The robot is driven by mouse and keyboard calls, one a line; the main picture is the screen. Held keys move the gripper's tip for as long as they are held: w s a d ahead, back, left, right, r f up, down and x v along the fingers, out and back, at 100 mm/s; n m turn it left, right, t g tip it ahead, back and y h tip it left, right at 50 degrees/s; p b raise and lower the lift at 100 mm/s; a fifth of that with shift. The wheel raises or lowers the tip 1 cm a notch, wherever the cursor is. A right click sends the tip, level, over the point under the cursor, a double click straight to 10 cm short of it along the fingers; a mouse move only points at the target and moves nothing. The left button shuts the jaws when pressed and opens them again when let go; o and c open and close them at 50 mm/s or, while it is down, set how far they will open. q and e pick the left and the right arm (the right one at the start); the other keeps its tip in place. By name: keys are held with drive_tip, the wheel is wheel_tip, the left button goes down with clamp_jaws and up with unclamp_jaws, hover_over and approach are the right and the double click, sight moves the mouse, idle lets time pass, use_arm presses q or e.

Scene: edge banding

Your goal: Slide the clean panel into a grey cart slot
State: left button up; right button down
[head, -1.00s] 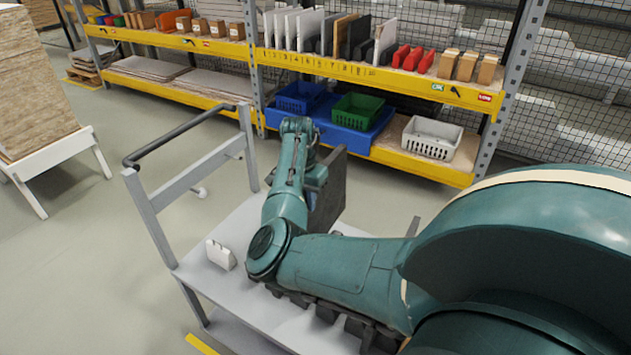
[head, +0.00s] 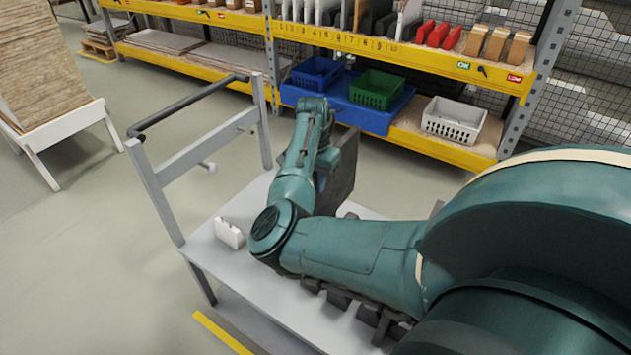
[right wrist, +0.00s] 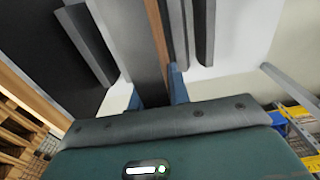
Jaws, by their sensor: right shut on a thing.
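The panel (head: 343,172) is dark and held upright by my right gripper (head: 322,168) over the far side of the grey cart (head: 212,246). In the right wrist view the panel (right wrist: 128,35) shows a grey face and a brown edge. The blue fingers of the right gripper (right wrist: 156,95) are shut on it. Grey slot dividers (right wrist: 204,32) stand on both sides of the panel in that view. More dark dividers (head: 340,298) show below my arm in the head view. My arm hides much of the slot row, and I cannot tell how deep the panel sits. My left gripper is not in view.
A small white block (head: 229,233) stands on the cart deck. The cart's handle frame (head: 190,105) rises at the left. A shelf with a blue bin (head: 317,73), a green bin (head: 376,90) and a white basket (head: 453,121) stands behind. The floor between is clear.

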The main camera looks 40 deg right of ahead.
use_arm(q)
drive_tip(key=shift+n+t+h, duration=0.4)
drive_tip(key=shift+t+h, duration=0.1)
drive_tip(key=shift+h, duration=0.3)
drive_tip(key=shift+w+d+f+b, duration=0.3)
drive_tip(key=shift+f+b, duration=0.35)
drive_tip(key=shift+b, duration=0.95)
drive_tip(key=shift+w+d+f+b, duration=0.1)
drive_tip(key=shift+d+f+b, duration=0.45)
drive_tip(key=shift+b, duration=1.05)
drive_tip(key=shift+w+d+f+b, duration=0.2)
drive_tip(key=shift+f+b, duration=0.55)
drive_tip(key=shift+b, duration=0.85)
use_arm(e)
drive_tip(key=shift+f, duration=5.15)
drive_tip(key=c, duration=1.3)
unclamp_jaws()
drive_tip(key=shift+o, duration=0.3)
drive_tip(key=shift+s+a+f, duration=0.1)
drive_tip(key=shift+f, duration=0.15)
use_arm(q)
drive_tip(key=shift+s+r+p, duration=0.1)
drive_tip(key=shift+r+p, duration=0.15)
drive_tip(key=shift+p, duration=0.4)
use_arm(e)
wheel_tip(320, 180, up, 14)
drive_tip(key=shift+a+f, duration=0.2)
drive_tip(key=shift+a, duration=0.05)
